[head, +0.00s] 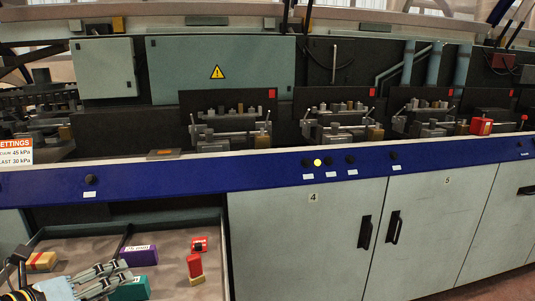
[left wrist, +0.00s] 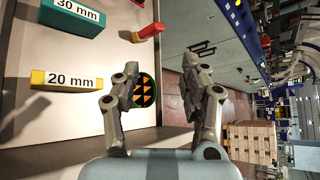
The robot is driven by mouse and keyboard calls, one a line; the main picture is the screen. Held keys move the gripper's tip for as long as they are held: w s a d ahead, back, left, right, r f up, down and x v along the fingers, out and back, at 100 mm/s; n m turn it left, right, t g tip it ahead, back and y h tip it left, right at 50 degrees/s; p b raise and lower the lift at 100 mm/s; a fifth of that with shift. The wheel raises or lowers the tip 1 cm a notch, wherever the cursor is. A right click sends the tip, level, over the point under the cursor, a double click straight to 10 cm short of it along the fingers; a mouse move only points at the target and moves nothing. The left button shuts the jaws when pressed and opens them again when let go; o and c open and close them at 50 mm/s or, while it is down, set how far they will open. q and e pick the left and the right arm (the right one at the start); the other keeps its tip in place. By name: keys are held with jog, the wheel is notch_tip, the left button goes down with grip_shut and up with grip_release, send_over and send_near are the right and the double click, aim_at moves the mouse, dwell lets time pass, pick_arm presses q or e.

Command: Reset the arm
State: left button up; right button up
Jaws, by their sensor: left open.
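My left gripper (head: 122,273) is at the lower left of the head view, over the open drawer (head: 90,230). A teal block (head: 130,289) and a purple block (head: 138,255) lie close to the fingers in the head view. The wrist view shows a teal block labelled "30 mm" (left wrist: 75,12) and a yellow block labelled "20 mm" (left wrist: 65,82). My right gripper is not seen.
The drawer also holds a red-and-yellow block (head: 40,262), an upright red block (head: 194,266) and another red piece (head: 200,244). Cabinet doors (head: 305,245) stand right of the drawer, under a blue rail (head: 250,171). Stacked boxes (left wrist: 252,143) show beyond in the wrist view.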

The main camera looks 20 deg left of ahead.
pick_arm(q)
jog(key=s+d+r+n+g+y, duration=0.15)
jog(key=s+d+n+g, duration=1)
jog(key=n, duration=1.45)
jog(key=s+a+f+b, duration=0.15)
jog(key=f+b, duration=0.25)
jog(key=f, duration=1.3)
jog(key=s+f+b, duration=0.3)
jog(key=f+b, duration=0.1)
jog(key=f, duration=1.3)
jog(key=s+f+b, duration=0.6)
jog(key=s+f, duration=1.2)
jog(key=f, duration=0.4)
jog(key=shift+s+a+f+y, duration=0.2)
jog(key=shift+s+a+y, duration=0.15)
jog(key=shift+a, duration=0.05)
